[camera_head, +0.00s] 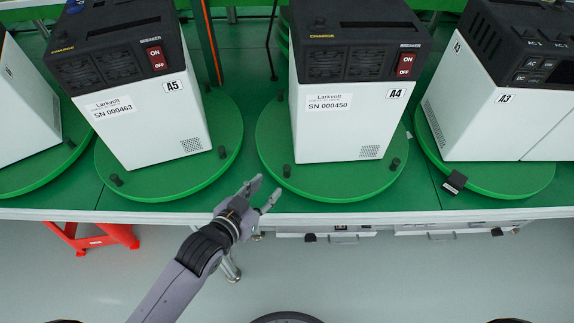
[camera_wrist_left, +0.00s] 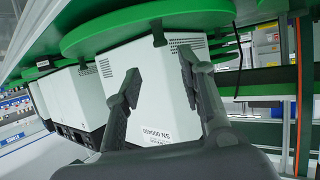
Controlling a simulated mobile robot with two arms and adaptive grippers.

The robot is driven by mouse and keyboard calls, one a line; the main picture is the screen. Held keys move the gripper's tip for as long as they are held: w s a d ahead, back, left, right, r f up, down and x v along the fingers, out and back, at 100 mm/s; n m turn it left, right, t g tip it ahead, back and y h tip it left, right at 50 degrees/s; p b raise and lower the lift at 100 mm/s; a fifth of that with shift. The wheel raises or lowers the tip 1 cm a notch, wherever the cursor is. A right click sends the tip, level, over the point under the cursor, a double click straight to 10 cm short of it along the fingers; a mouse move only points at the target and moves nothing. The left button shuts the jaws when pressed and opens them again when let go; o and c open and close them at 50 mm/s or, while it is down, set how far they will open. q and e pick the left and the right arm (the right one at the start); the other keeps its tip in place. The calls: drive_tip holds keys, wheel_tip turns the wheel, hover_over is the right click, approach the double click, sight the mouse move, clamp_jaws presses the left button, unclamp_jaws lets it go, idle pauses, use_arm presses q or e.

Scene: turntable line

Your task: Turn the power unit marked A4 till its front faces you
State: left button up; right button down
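The power unit A4 (camera_head: 348,125) is a white box with a black top, upright on a round green turntable (camera_head: 335,190). The side towards me bears a Larkvolt SN 000450 label, the A4 tag and a small vent grid; a red breaker switch is above. Short black pegs stand on the turntable's rim. My left gripper (camera_head: 265,192) is open and empty at the table's front edge, just left of this turntable. In the left wrist view its fingers (camera_wrist_left: 157,88) spread before a white unit (camera_wrist_left: 160,75) labelled SN 000450. My right gripper is not in view.
Unit A5 (camera_head: 150,120) stands on its own turntable (camera_head: 170,190) to the left, and unit A3 (camera_head: 490,110) on another to the right. A further unit shows at the far left. A red stool (camera_head: 95,238) is under the table's left part. The floor in front is clear.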

sight(285, 170)
use_arm(q)
drive_tip(key=x, duration=1.2)
drive_tip(key=shift+w+f, duration=0.1)
drive_tip(key=shift+f, duration=0.05)
drive_tip(key=shift+c, duration=0.3)
clamp_jaws()
